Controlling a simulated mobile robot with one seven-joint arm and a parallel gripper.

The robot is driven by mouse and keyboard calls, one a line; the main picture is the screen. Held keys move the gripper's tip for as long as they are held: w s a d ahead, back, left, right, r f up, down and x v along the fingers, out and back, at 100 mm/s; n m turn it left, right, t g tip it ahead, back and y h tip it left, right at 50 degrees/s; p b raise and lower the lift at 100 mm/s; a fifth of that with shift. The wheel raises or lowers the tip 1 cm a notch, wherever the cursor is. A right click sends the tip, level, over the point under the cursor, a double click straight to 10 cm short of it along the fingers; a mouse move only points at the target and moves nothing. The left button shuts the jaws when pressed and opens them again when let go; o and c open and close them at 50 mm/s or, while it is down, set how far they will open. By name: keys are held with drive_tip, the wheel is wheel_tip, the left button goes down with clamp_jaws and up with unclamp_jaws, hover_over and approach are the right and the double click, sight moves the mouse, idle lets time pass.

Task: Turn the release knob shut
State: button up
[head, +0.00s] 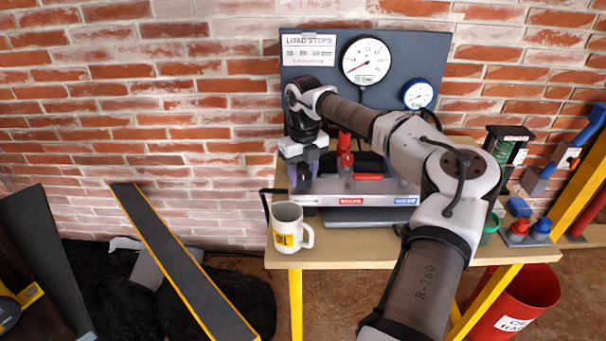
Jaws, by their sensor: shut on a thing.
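A grey hand pump (362,187) with red and blue labels along its front edge lies on the wooden bench. My gripper (303,178) reaches down at the left end of the pump and is shut on what appears to be the release knob. The knob itself is hidden by the fingers, so its angle cannot be told. A large dial gauge (366,61) and a smaller blue-rimmed gauge (418,95) are on the dark panel behind; the large one has a red needle.
A white mug (288,228) stands close in front of my gripper at the left corner of the bench (345,256). A red lever (345,152) stands on the pump. A green-spring device (506,146) is at the right. A red bin (516,300) is on the floor.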

sight(304, 174)
drive_tip(key=shift+m, duration=0.4)
drive_tip(key=o, duration=1)
wheel_tip(304, 174, up, 14)
drive_tip(key=shift+d+f+b, duration=0.1)
drive_tip(key=shift+b, duration=0.65)
